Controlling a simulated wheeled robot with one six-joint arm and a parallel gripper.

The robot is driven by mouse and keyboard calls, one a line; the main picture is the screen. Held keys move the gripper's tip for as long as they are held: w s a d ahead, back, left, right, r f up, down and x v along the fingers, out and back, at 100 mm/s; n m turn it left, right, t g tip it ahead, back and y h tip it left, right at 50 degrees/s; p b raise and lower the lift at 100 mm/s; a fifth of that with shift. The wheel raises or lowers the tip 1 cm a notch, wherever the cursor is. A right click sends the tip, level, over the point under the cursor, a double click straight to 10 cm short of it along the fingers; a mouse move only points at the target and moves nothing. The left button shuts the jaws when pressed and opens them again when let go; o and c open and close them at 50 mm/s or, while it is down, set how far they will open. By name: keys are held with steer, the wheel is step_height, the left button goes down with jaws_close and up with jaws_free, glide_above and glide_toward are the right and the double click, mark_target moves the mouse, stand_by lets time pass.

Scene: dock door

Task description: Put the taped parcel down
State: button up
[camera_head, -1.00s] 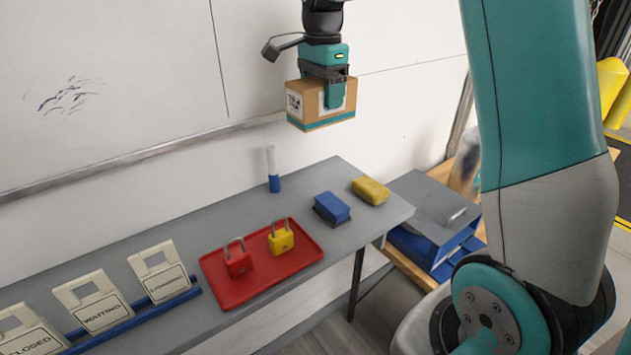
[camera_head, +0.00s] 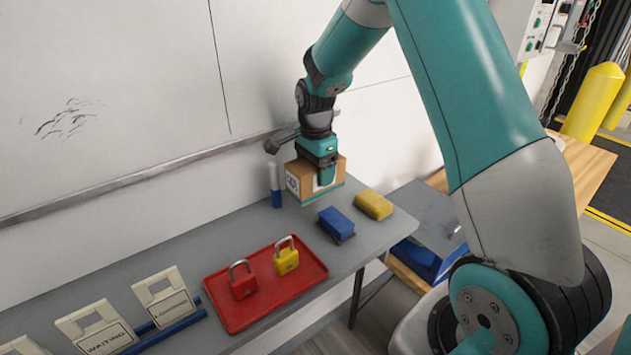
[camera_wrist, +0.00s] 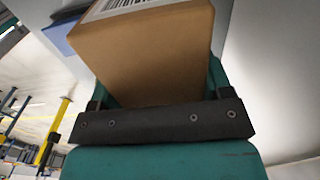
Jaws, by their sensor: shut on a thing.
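The taped parcel (camera_head: 298,184) is a small brown box with a white label and a teal strip along its lower edge. My gripper (camera_head: 326,178) is shut on it from above. The parcel is upright at the back of the grey shelf (camera_head: 210,257), close to the wall, between the marker and the blue block. Whether its underside touches the shelf I cannot tell. In the wrist view the parcel (camera_wrist: 155,55) fills the space between my fingers, with part of a barcode label at its top.
A blue-and-white marker (camera_head: 275,186) stands just left of the parcel. A blue block (camera_head: 337,223) and a yellow block (camera_head: 374,204) lie to its right. A red tray (camera_head: 235,315) holds a red padlock (camera_head: 242,281) and a yellow padlock (camera_head: 286,256). Signs (camera_head: 163,298) stand at the left.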

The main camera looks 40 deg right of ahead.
steer(key=shift+f+p, duration=0.35)
steer(key=shift+f, duration=1.7)
steer(key=shift+f, duration=0.2)
steer(key=o, duration=1.2)
steer(key=shift+o, duration=0.2)
steer(key=shift+r, duration=0.15)
